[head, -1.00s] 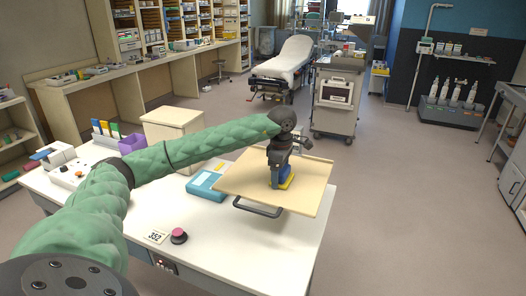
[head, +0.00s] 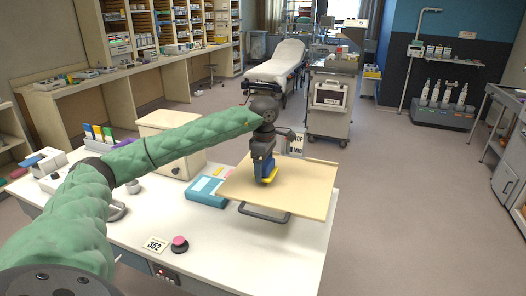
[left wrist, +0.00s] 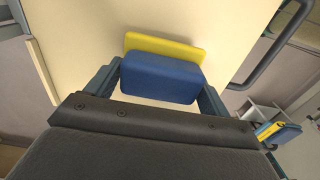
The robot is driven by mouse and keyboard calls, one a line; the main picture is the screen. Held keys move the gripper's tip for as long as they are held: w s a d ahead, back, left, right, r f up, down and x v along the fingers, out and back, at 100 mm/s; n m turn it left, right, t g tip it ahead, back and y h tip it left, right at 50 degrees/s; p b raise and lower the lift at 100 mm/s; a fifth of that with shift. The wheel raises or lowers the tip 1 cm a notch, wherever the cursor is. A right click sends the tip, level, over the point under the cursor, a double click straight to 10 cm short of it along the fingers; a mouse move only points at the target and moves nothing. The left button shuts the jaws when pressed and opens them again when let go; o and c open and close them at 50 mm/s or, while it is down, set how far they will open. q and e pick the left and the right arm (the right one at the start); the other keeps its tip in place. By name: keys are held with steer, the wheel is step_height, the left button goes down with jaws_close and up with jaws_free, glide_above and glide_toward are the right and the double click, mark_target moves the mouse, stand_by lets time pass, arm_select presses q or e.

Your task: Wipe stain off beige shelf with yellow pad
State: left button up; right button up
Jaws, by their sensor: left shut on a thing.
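The beige shelf (head: 310,190) is a flat board at the right side of the white table, with a dark bar handle along its front. My left gripper (head: 264,156) is over the back left part of the shelf. It is shut on the blue grip of the yellow pad (head: 268,180). In the left wrist view the yellow pad (left wrist: 160,45) shows beyond the blue block, between the two fingers, with the beige shelf (left wrist: 215,25) behind it. The pad looks tilted; I cannot tell whether it touches the shelf. No stain shows. My right gripper is not in view.
A teal case (head: 205,192) lies left of the shelf. A small sign (head: 297,146) stands behind the gripper.

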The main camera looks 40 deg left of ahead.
arm_select(q)
steer(key=r, duration=0.2)
steer(key=shift+d+r, duration=0.25)
steer(key=shift+r, duration=0.15)
steer(key=shift+a+r+p, duration=0.2)
steer(key=shift+r+p, duration=0.25)
steer(key=shift+r, duration=0.65)
steer(key=shift+d+r, duration=0.2)
steer(key=shift+r, duration=0.3)
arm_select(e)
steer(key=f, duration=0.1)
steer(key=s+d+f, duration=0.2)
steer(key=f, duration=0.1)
